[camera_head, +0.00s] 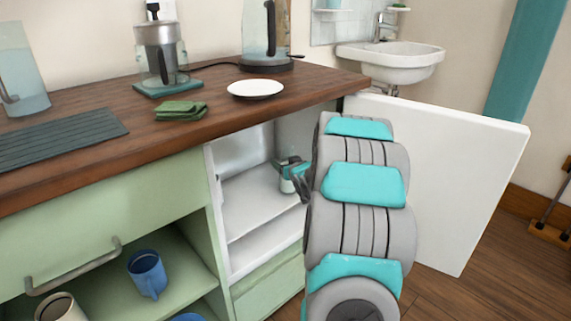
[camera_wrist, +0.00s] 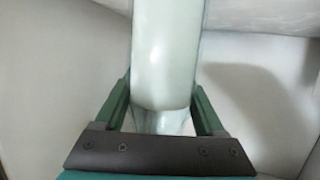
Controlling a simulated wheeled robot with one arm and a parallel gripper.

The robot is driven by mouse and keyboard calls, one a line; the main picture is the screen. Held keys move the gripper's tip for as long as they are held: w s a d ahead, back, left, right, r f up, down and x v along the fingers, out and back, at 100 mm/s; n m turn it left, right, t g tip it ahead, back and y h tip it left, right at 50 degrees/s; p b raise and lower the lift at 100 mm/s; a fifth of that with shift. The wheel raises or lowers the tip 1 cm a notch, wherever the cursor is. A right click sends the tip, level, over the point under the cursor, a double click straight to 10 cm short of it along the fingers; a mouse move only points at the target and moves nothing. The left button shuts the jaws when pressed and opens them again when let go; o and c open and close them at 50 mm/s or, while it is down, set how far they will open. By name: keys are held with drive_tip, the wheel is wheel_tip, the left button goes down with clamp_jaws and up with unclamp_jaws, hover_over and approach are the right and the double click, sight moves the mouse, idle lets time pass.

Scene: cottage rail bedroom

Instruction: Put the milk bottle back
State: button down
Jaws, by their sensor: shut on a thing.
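The milk bottle (camera_wrist: 165,60) is pale and glassy, and it fills the middle of the wrist view between my gripper's two green fingers. My gripper (camera_wrist: 163,105) is shut on it. In the head view my gripper (camera_head: 292,172) reaches into an open white compartment (camera_head: 255,205) under the counter, and a small part of the bottle (camera_head: 287,184) shows beside the fingers. The compartment's white door (camera_head: 455,175) stands wide open to the right. My arm hides part of the compartment. I cannot tell whether the bottle touches the shelf.
The wooden counter (camera_head: 215,95) above holds a white plate (camera_head: 256,88), a folded green cloth (camera_head: 181,110), a French press (camera_head: 160,55) and a kettle (camera_head: 265,35). Green shelves at lower left hold a blue mug (camera_head: 147,273). A sink (camera_head: 392,60) is behind.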

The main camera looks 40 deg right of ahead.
drive_tip(key=shift+f, duration=0.15)
unclamp_jaws()
drive_tip(key=shift+r, duration=0.2)
drive_tip(key=v, duration=1.2)
drive_tip(key=shift+f, duration=0.1)
